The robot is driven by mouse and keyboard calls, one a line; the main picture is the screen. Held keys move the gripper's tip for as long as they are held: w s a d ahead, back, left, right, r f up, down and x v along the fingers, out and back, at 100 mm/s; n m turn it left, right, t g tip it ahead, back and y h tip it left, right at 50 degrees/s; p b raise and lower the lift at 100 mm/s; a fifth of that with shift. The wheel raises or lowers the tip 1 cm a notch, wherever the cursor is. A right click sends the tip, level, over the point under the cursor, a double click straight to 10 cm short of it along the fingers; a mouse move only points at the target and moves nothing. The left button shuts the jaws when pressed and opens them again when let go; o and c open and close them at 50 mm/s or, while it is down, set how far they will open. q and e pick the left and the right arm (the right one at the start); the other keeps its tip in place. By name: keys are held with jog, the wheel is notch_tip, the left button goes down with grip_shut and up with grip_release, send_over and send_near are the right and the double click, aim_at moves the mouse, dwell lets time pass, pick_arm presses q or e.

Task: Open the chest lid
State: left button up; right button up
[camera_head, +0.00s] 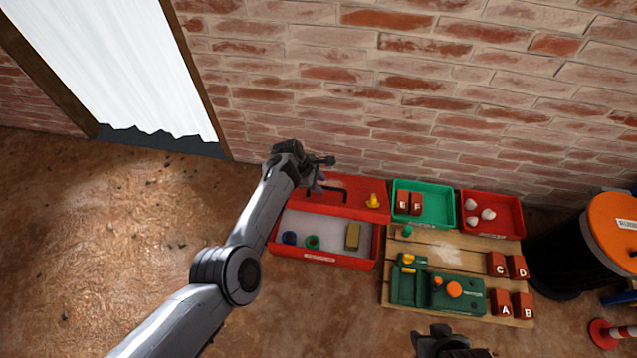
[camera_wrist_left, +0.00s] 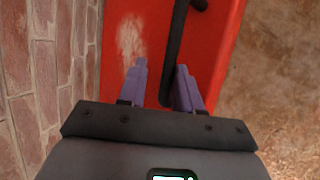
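The red chest (camera_head: 321,258) stands on the ground near the brick wall. Its front part is uncovered, showing a pale interior with a blue ring (camera_head: 290,238), a green ring (camera_head: 312,242) and a tan block (camera_head: 353,236). The red lid (camera_head: 350,190) is at the back, toward the wall; its exact tilt is unclear. My left gripper (camera_head: 320,181) is at the lid's black handle. In the left wrist view, my left gripper (camera_wrist_left: 161,80) is open, with the handle (camera_wrist_left: 174,50) between its fingers, closer to the right one. My right gripper (camera_head: 445,340) is low in the head view, its fingers unclear.
A small yellow object (camera_head: 373,201) is at the lid's right end. To the right are a green bin (camera_head: 436,217), a red bin (camera_head: 507,228) and a wooden board (camera_head: 455,248) with a green fixture and red blocks. A black drum with an orange top (camera_head: 612,222) stands far right.

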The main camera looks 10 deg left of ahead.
pick_arm(q)
jog(key=shift+o, duration=0.4)
jog(key=shift+w+r, duration=0.3)
jog(key=shift+s, duration=0.1)
jog(key=shift+s, duration=0.15)
jog(key=shift+r+p, duration=0.55)
jog(key=shift+p, duration=0.05)
jog(key=p+v, duration=0.8)
jog(key=v, duration=0.1)
jog(key=shift+a+r, duration=0.15)
jog(key=shift+a, duration=0.2)
jog(key=shift+s, duration=0.15)
